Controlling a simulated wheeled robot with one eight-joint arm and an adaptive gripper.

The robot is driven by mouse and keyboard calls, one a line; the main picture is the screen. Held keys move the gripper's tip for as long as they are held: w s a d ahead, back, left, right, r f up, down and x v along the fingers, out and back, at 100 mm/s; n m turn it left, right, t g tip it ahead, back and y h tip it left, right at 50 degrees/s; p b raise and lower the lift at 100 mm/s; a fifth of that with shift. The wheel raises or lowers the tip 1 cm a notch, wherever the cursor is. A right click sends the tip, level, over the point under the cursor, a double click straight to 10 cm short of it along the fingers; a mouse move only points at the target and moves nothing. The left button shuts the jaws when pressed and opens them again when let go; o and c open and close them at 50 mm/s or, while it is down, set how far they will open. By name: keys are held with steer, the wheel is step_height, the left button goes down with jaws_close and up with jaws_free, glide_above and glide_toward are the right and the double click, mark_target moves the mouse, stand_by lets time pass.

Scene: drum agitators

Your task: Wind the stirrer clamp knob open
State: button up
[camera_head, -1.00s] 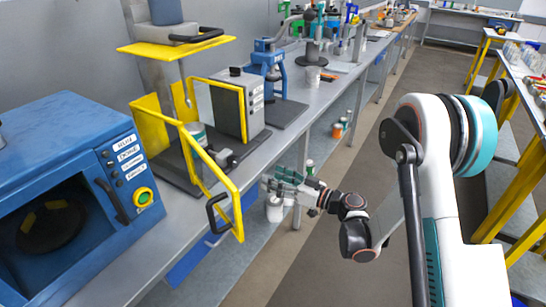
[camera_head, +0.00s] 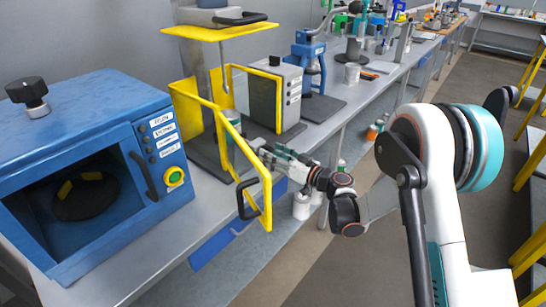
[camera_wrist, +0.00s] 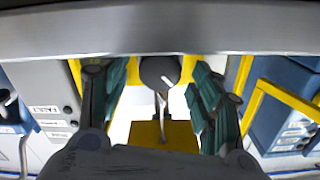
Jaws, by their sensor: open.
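The stirrer clamp knob (camera_wrist: 158,72) is a dark round knob with a white mark, in the middle of the wrist view. A thin stirrer shaft (camera_wrist: 161,108) shows beyond it. My gripper (camera_wrist: 160,76) is open, its green fingers on either side of the knob with gaps; whether either touches is not clear. In the head view my gripper (camera_head: 264,150) is at the bench's front edge, beside the open yellow guard door (camera_head: 266,200). The knob is hidden there. The stirrer's yellow top plate (camera_head: 218,31) and shaft (camera_head: 223,68) show above.
A blue oven (camera_head: 90,125) with a black top knob (camera_head: 28,92) stands left of the guard. A grey box unit (camera_head: 284,90) and a blue press (camera_head: 309,60) stand to the right. The aisle floor (camera_head: 300,265) is clear. The guard door's frame is close to my wrist.

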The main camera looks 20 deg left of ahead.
steer(key=shift+a, duration=0.15)
steer(key=shift+c, duration=0.3)
steer(key=c, duration=1)
steer(key=n+b, duration=0.1)
steer(key=n, duration=0.3)
steer(key=shift+n, duration=0.3)
steer(key=shift+n+b, duration=0.45)
steer(key=shift+n, duration=1.85)
